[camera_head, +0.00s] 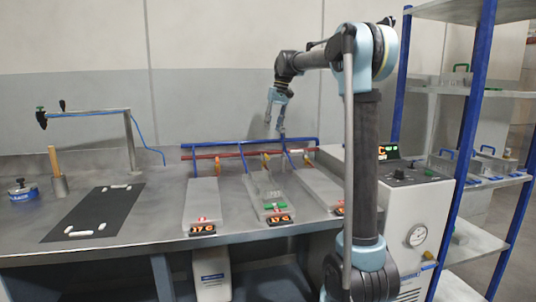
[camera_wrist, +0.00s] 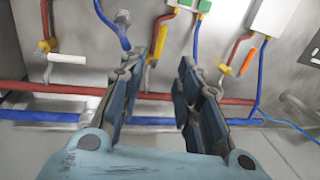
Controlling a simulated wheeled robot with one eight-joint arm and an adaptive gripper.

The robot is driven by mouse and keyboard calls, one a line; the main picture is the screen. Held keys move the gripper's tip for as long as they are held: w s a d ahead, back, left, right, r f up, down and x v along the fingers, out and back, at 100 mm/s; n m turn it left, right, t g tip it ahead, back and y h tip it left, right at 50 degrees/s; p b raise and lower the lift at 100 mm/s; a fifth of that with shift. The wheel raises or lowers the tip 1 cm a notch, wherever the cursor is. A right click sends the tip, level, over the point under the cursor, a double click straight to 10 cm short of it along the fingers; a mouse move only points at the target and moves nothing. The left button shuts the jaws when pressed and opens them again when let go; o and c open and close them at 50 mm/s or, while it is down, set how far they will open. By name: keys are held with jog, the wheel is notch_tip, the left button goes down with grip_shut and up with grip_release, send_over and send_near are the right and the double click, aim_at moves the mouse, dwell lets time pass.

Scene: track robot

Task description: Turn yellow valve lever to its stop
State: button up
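The yellow valve lever (camera_wrist: 160,42) shows in the wrist view, standing roughly upright in the picture on a valve in a red branch pipe. My gripper (camera_wrist: 160,66) is open, with one dark finger on each side in the picture. The lever appears in the gap between the fingertips, closer to the left one. I cannot tell whether they touch. In the head view my gripper (camera_head: 281,132) points down at the pipes behind the middle panel. The lever is too small to tell there.
A white lever (camera_wrist: 67,59) is to the left and an orange lever (camera_wrist: 248,62) to the right. The red pipe (camera_wrist: 60,89) and blue pipe (camera_wrist: 40,116) run across below. Sloped panels (camera_head: 202,198) stand on the bench. A blue shelf rack (camera_head: 470,95) is at the right.

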jog(key=f, duration=0.4)
jog(key=a+f, duration=0.1)
jog(key=f, duration=0.3)
jog(key=a+f, duration=0.1)
jog(key=f, duration=0.3)
jog(key=shift+s+a, duration=0.15)
jog(key=shift+s, duration=0.25)
jog(key=shift+c, duration=0.2)
grip_shut()
